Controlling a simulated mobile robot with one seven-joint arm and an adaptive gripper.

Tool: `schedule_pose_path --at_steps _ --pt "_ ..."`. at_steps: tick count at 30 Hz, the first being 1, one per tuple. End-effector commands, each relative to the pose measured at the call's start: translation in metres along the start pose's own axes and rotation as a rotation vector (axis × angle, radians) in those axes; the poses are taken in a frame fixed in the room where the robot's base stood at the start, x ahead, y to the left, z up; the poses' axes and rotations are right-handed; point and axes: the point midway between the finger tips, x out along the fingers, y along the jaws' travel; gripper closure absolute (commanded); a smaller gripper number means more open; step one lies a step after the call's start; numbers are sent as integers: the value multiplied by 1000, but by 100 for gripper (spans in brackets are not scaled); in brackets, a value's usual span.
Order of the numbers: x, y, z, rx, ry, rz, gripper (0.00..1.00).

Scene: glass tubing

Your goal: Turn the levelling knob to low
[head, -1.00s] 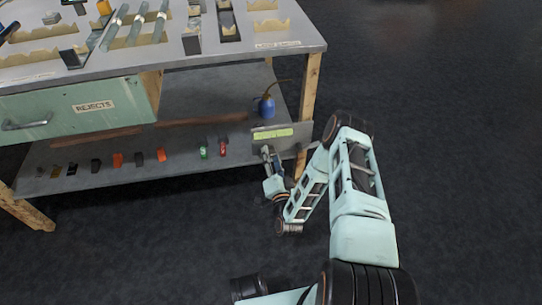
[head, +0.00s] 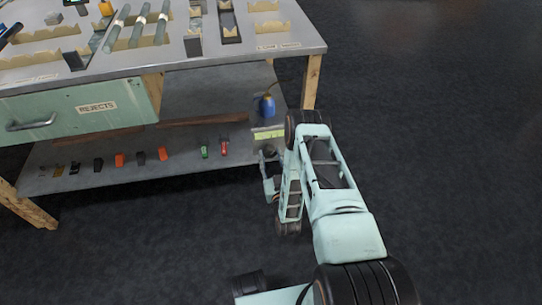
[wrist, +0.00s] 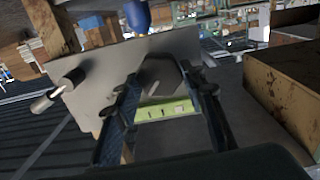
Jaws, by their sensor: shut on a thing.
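The levelling knob (wrist: 161,74) is a dark grey knob on a grey metal panel (wrist: 95,70). A yellow-green label strip (wrist: 165,107) with small dark marks lies beside it; its writing is too small to read. My gripper (wrist: 163,82) has its two dark fingers on either side of the knob and is shut on it. In the head view my gripper (head: 269,158) is at the panel's front, below the label strip (head: 268,134), and my arm hides part of the panel. The knob's setting cannot be read.
A bench (head: 235,51) holds glass tubes (head: 139,27) in notched supports. Its lower shelf (head: 190,165) holds several small coloured clips and a blue oil can (head: 267,105). A metal lever (wrist: 60,90) sticks out beside the knob. Floor to the right is clear.

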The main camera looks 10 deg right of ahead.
Motion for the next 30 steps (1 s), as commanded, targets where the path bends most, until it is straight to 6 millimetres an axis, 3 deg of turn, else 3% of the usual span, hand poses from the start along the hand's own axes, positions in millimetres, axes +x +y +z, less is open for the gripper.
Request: schedule_pose_path --at_steps 18,30 --pt "2 -3 -2 -549 8 -1 86" --pt "2 -2 -2 -726 7 1 86"
